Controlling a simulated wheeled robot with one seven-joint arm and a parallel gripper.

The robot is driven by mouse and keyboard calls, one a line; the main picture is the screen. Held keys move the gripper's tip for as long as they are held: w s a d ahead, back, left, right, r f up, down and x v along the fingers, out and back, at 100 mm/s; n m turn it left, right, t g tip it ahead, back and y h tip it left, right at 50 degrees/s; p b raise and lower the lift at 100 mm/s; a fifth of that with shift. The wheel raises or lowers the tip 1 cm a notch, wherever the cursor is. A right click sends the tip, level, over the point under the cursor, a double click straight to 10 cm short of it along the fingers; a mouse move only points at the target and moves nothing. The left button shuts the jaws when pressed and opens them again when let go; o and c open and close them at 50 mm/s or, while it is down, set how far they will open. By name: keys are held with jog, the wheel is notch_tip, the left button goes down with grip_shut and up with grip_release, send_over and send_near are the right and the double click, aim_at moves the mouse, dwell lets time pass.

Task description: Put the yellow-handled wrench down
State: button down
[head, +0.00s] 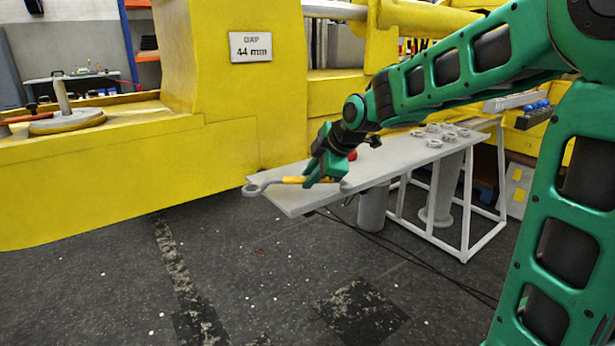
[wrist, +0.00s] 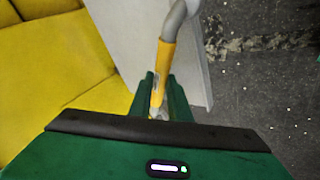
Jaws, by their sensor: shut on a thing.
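The yellow-handled wrench (head: 262,186) is grey with a ring end and a yellow grip. My green gripper (head: 322,178) is shut on its yellow handle, with the ring end pointing left in the head view. In the wrist view the wrench (wrist: 163,70) runs up from between my green fingers (wrist: 160,98), and its ring end is cut off by the top edge. The gripper appears at the left end of a grey table (head: 300,201). I cannot tell whether the wrench touches the tabletop.
Several metal rings (head: 436,131) lie toward the table's right end. A red object (head: 352,155) is partly hidden behind my gripper. A large yellow machine body (head: 120,175) with a "44 mm" sign (head: 251,47) stands behind. The dark floor in front is open.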

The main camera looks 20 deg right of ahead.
jog(key=c, duration=1.7)
grip_release()
jog(key=shift+o, duration=0.2)
jog(key=shift+r, duration=0.55)
jog(key=v, duration=1.1)
jog(key=shift+s+r, duration=0.25)
jog(key=shift+s, duration=0.05)
jog(key=s+d+f+m+g+h, duration=0.2)
jog(key=s+d+f+m+g, duration=0.1)
jog(key=s+d+f+m, duration=0.85)
jog(key=s+d+f+m+g, duration=0.1)
jog(key=s+f+m, duration=0.1)
jog(key=s, duration=0.5)
jog(key=s+d+f+m+g, duration=0.1)
jog(key=s+f+m+g, duration=0.1)
jog(key=s+m, duration=0.3)
jog(key=s+d+f+m+g, duration=0.1)
jog(key=s+f+m, duration=0.2)
jog(key=s, duration=0.6)
jog(key=shift+f+m+g+h, duration=0.3)
jog(key=shift+m, duration=0.25)
